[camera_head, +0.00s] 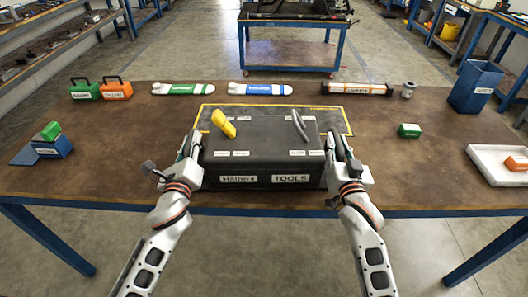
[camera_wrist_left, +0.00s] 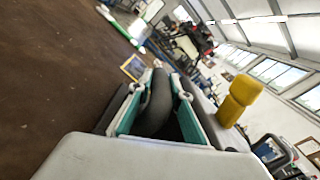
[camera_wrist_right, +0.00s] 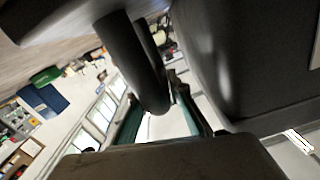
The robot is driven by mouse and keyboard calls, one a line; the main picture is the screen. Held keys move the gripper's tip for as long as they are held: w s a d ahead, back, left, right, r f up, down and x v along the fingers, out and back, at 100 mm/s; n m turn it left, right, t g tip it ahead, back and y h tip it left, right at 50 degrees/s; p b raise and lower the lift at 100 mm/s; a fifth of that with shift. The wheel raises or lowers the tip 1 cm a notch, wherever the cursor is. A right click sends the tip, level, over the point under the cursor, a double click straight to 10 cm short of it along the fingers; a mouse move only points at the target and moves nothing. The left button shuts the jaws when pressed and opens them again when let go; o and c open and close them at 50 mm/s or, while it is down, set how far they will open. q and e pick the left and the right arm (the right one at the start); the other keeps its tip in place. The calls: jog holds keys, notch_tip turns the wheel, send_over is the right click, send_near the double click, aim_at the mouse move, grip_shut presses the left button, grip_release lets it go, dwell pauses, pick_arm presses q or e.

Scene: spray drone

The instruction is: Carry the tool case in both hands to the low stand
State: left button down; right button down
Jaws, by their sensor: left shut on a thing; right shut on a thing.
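The dark grey tool case (camera_head: 264,160) is at the middle of the workbench's near side, with a "TOOLS" label on its front. A yellow tool (camera_head: 223,124) and a grey curved handle (camera_head: 299,126) show on its top. My left gripper (camera_head: 190,143) is at its left end, shut on a black handle (camera_wrist_left: 155,108). My right gripper (camera_head: 340,148) is at its right end, shut on the other black handle (camera_wrist_right: 135,65). I cannot tell if the case touches the bench. A blue-framed table (camera_head: 290,48) stands behind; I cannot tell if it is the low stand.
The workbench (camera_head: 110,150) has a yellow-outlined area (camera_head: 343,120) behind the case. A white tray (camera_head: 485,160) lies right. Floor aisles (camera_head: 190,50) are free beyond.

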pick_arm(q)
jog(key=shift+w+r, duration=0.15)
jog(key=shift+r, duration=0.15)
pick_arm(e)
jog(key=shift+a+r, duration=0.1)
jog(key=shift+r, duration=0.25)
